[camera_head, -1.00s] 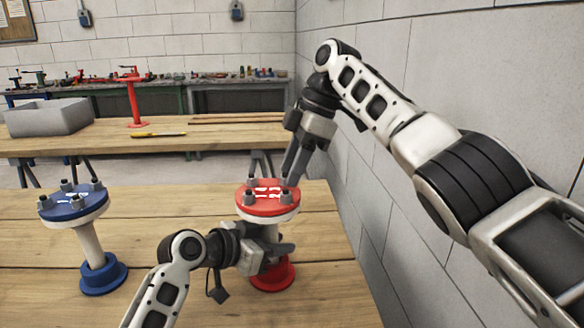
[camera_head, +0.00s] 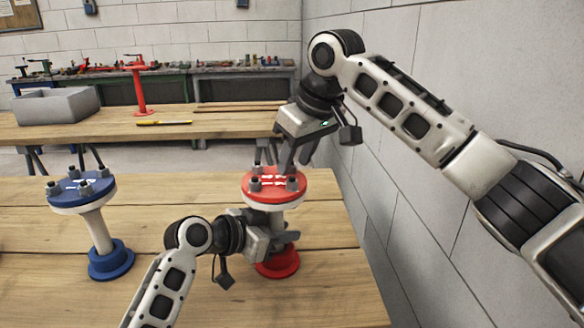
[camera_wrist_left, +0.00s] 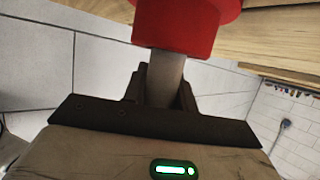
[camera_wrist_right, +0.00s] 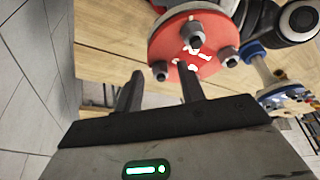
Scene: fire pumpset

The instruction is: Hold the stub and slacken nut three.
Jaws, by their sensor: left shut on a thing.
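The red-flanged stub (camera_head: 275,198) stands upright on the near bench, with a red round base (camera_head: 278,262) and several grey nuts on its top flange. White marks on the flange are too small to read. My left gripper (camera_head: 283,238) is shut on the stub's pipe below the flange; its wrist view shows the pipe (camera_wrist_left: 165,80) between the fingers. My right gripper (camera_head: 282,160) is open over the far right part of the flange, pointing down. In its wrist view a nut (camera_wrist_right: 160,70) lies between the parted fingertips; I cannot tell whether they touch it.
A blue-flanged stub (camera_head: 81,190) stands at the left of the near bench. The back bench holds a grey bin (camera_head: 55,106), a red stand (camera_head: 138,90) and a yellow tool (camera_head: 165,122). A block wall (camera_head: 420,180) runs close along the right.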

